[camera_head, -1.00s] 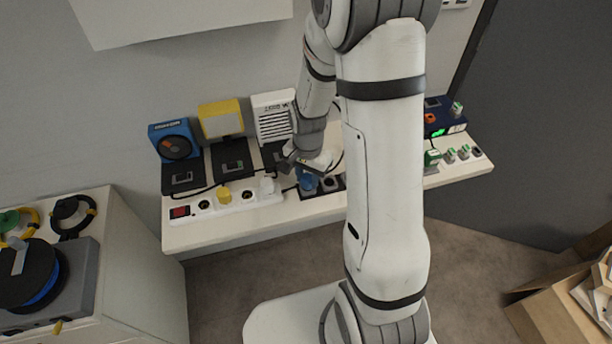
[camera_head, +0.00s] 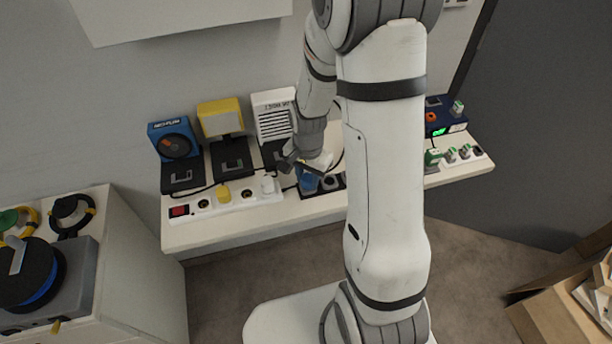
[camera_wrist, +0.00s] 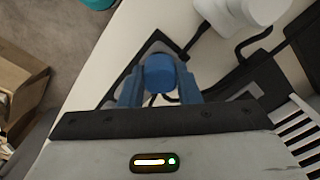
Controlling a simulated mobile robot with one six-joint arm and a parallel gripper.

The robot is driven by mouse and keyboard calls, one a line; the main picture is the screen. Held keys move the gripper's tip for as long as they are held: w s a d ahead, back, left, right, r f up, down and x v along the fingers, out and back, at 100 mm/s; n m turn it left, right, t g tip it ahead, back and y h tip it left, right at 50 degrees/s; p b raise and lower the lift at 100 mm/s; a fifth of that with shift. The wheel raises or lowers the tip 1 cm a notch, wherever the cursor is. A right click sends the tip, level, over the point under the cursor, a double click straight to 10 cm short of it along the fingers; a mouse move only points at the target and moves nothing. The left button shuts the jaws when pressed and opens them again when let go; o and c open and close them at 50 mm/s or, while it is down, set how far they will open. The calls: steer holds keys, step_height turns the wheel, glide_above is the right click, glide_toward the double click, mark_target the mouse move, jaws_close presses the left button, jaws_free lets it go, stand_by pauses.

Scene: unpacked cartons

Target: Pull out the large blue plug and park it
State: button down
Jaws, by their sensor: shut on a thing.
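The large blue plug (camera_wrist: 160,74) sits between my gripper's two blue fingers in the wrist view. In the head view the plug (camera_head: 308,182) shows just below my gripper (camera_head: 306,168), at the left end of a black socket block (camera_head: 329,183). My gripper (camera_wrist: 158,90) is shut on the plug. The wrist view shows the dark socket block around and beneath the plug, with a dark cable close by. Whether the plug's pins are still in the socket is hidden.
A white power strip (camera_head: 238,200) with a yellow plug (camera_head: 223,193) and a white plug (camera_head: 268,185) lies left of the block. Blue, yellow and white devices stand behind on the shelf. Small green-topped plugs (camera_head: 450,154) stand at the right. The shelf's front edge is close.

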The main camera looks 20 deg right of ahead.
mark_target(308, 178)
steer(key=c, duration=1)
jaws_free()
step_height(308, 178, up, 7)
steer(key=shift+r, duration=0.1)
steer(key=shift+s+r, duration=0.2)
steer(key=shift+r, duration=0.55)
steer(key=s+r+n+t, duration=0.2)
steer(key=s+r+n, duration=0.7)
steer(key=s+r, duration=0.3)
steer(key=shift+s+a+r+t, duration=0.15)
steer(key=shift+s+r+t, duration=0.2)
steer(key=shift+s, duration=0.5)
